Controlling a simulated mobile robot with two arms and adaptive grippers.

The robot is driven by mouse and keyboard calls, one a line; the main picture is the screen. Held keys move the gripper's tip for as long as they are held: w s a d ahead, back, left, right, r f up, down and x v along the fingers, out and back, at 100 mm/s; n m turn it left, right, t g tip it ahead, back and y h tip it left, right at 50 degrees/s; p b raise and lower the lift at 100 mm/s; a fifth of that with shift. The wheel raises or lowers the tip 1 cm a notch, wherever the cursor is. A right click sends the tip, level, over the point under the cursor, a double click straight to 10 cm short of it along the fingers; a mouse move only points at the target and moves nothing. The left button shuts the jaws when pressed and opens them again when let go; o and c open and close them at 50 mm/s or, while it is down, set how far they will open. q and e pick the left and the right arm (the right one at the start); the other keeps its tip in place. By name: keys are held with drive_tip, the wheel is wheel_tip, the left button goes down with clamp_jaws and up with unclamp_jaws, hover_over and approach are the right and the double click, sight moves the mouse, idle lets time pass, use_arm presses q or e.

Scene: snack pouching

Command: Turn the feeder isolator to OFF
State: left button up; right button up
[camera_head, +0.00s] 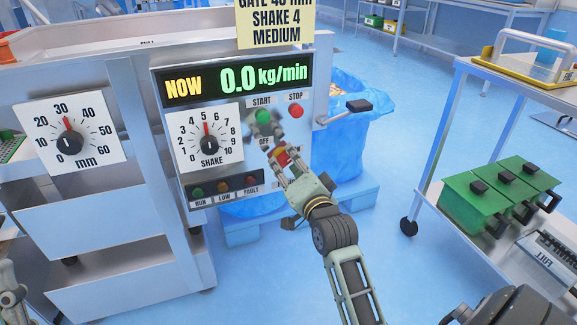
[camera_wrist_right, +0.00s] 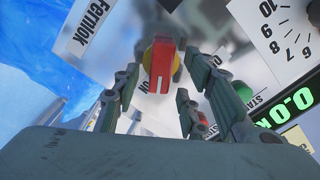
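The feeder isolator is a red handle on a yellow disc (camera_wrist_right: 161,72) on the panel's lower right. In the wrist view its white-marked end points toward the "ON" lettering. In the head view the red handle (camera_head: 283,155) is partly hidden by my right gripper (camera_head: 278,150), and an "OFF" label (camera_head: 264,141) shows above it.
The green START button (camera_head: 263,115) and red STOP button (camera_head: 296,111) are just above the isolator. The SHAKE dial (camera_head: 209,143) is to the left; the display (camera_head: 238,81) reads 0.0 kg/min. A blue-lined bin (camera_head: 345,140) stands behind. A cart with green boxes (camera_head: 480,205) is at right.

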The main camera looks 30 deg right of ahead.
drive_tip(key=shift+w+d, duration=0.1)
drive_tip(key=shift+w, duration=0.5)
clamp_jaws()
